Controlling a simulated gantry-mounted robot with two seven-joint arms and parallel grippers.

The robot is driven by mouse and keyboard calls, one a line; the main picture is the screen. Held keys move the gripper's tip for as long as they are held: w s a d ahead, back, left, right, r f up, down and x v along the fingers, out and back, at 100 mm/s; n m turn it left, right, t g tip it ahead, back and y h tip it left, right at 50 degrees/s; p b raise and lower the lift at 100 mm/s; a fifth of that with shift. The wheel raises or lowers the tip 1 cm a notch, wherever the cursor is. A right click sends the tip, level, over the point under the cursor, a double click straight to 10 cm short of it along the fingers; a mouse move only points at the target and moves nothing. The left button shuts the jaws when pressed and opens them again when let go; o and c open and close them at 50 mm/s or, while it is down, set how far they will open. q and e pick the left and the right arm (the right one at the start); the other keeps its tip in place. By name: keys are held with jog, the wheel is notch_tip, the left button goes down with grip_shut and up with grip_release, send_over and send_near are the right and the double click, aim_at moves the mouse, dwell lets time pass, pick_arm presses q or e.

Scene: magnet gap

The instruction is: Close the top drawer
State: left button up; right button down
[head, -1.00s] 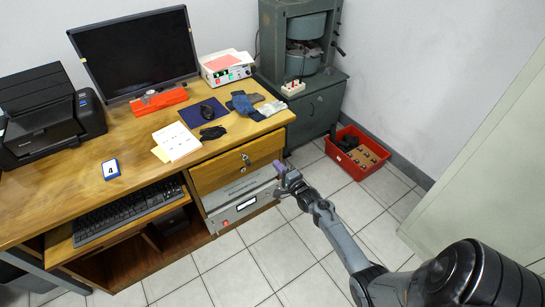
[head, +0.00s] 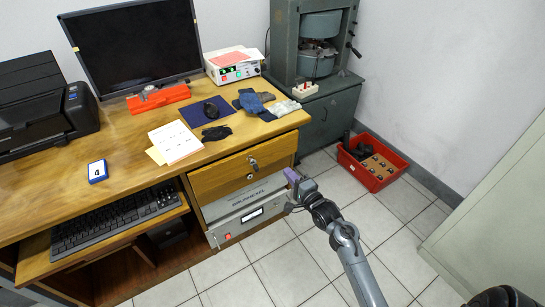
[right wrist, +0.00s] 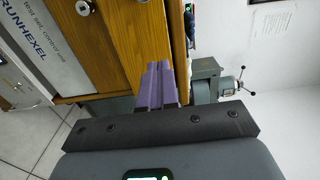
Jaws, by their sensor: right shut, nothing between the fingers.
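The top drawer (head: 222,178) is the wooden front under the right side of the desktop, with a key and a lock near its middle. I cannot tell how far it stands out. In the right wrist view its wood (right wrist: 125,45) fills the upper middle, with metal lock parts at the upper left. My right gripper (head: 291,175) is at the drawer's lower right corner, its purple fingers shut and empty. In the right wrist view the fingers (right wrist: 160,85) are together close to the wood; contact is unclear. My left gripper is not in view.
A grey instrument box (head: 243,205) sits below the drawer. A red crate (head: 372,163) stands on the floor to the right, near a grey machine (head: 325,105). Gloves (head: 262,103) and a keyboard (head: 115,217) lie on the desk unit. Tiled floor in front is clear.

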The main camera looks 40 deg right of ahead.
jog(key=b, duration=0.6)
send_near(266, 147)
jog(key=x, duration=0.5)
jog(key=shift+w+d+f, duration=0.1)
jog(key=shift+w+f, duration=0.05)
jog(key=shift+w, duration=0.1)
jog(key=shift+w+d, duration=0.15)
jog(key=shift+w, duration=0.5)
